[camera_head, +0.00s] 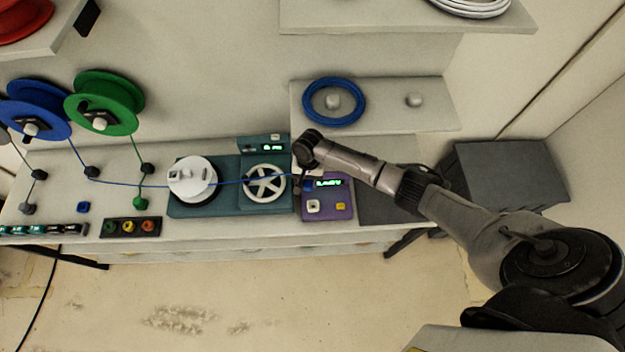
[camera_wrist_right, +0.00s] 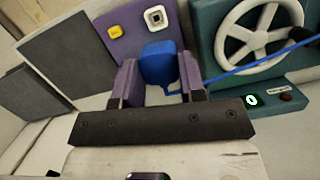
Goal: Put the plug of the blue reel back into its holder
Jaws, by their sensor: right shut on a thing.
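The blue reel (camera_head: 37,110) hangs at the upper left in the head view. Its thin blue cord (camera_head: 225,183) runs through a black guide (camera_head: 92,172), then right across the winding machine to my right gripper (camera_head: 307,186). That gripper is shut on the blue plug (camera_wrist_right: 160,65), which shows between its fingers in the wrist view, in front of the purple meter (camera_head: 340,207). A small blue square piece (camera_head: 83,207), possibly the plug's holder, sits on the bench at the left. My left gripper is not in view.
The white spool (camera_head: 192,178) and white spoked wheel (camera_head: 264,183) stand on the teal machine, left of my gripper. A green reel (camera_head: 104,101) hangs beside the blue one. A block with coloured sockets (camera_head: 132,227) lies near the bench front. A blue coil (camera_head: 333,101) rests on the shelf.

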